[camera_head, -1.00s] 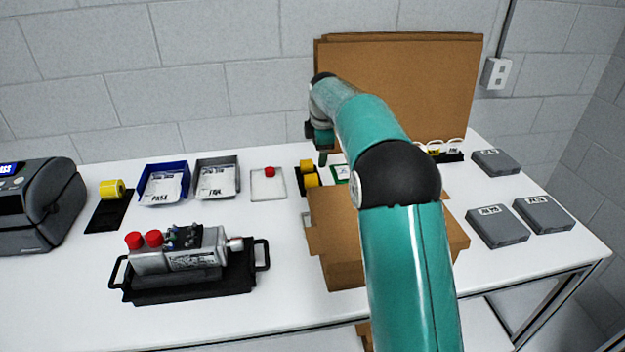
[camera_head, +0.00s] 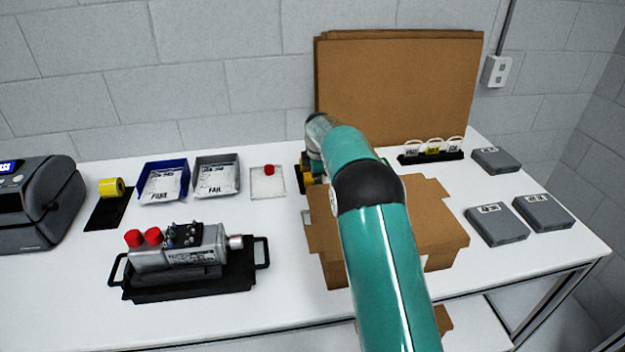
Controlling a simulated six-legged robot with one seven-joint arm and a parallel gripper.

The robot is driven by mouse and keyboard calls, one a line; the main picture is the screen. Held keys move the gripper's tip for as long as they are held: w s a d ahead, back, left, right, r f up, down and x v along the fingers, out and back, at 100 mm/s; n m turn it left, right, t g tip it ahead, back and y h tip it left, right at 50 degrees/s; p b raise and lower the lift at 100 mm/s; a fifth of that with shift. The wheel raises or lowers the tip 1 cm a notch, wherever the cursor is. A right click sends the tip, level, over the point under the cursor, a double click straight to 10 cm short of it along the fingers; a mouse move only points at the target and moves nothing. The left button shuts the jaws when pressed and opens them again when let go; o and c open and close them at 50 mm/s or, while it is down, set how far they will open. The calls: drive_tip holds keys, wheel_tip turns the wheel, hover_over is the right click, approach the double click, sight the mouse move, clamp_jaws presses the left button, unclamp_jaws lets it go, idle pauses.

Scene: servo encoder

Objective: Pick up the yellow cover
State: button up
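Small yellow covers sit on a black holder (camera_head: 299,172) at the back middle of the table. A bit of one yellow cover (camera_head: 307,179) shows beside the end of my arm. The rest of the covers are hidden behind it. My gripper (camera_head: 313,176) is down at the holder, over or right beside the covers. Its fingers are too small and too covered to see whether they are open or shut, or whether they touch a cover.
An open cardboard box (camera_head: 437,222) stands right of my gripper, partly behind my arm. Cardboard sheets (camera_head: 400,85) lean on the wall. A clear plate with a red cap (camera_head: 269,170), two trays and a servo unit (camera_head: 180,250) on a black carrier are to the left.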

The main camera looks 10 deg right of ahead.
drive_tip(key=shift+w+f, duration=0.15)
drive_tip(key=shift+f, duration=0.3)
drive_tip(key=c, duration=1.1)
drive_tip(key=shift+o, duration=0.2)
drive_tip(key=shift+r, duration=0.1)
